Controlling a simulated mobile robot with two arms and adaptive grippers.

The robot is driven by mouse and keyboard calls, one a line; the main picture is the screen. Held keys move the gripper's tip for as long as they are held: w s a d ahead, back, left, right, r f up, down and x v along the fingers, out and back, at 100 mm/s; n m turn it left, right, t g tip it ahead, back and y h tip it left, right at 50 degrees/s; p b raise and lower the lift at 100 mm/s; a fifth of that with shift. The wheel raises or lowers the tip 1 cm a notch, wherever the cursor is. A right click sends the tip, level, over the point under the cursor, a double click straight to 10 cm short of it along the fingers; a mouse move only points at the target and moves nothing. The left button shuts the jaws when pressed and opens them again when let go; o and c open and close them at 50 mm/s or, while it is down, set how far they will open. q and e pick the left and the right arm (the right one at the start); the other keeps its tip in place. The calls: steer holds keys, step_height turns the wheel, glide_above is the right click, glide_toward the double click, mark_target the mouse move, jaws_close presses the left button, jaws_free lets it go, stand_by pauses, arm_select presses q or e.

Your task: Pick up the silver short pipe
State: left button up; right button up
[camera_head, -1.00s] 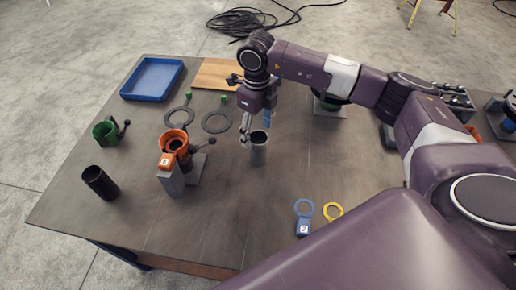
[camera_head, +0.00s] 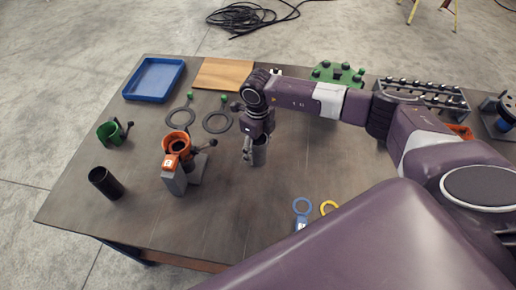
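The silver short pipe (camera_head: 259,156) stands upright on the table, right of the orange flanged part. My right gripper (camera_head: 256,148) points down at the pipe's upper part. One finger shows along the pipe's left side; the other is hard to make out. The gripper and wrist cover the pipe's top. I cannot tell whether the fingers press on the pipe or only stand around it. My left gripper is not in view.
Left of the pipe stand an orange clamp (camera_head: 176,145) on a grey block, a black pipe (camera_head: 105,183) and a green clamp (camera_head: 110,133). Dark rings (camera_head: 217,122), a blue tray (camera_head: 154,80) and a wooden board (camera_head: 223,74) lie behind.

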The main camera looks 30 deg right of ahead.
steer(key=c, duration=1.4)
steer(key=shift+o, duration=0.2)
steer(key=shift+r, duration=0.1)
steer(key=shift+w, duration=0.1)
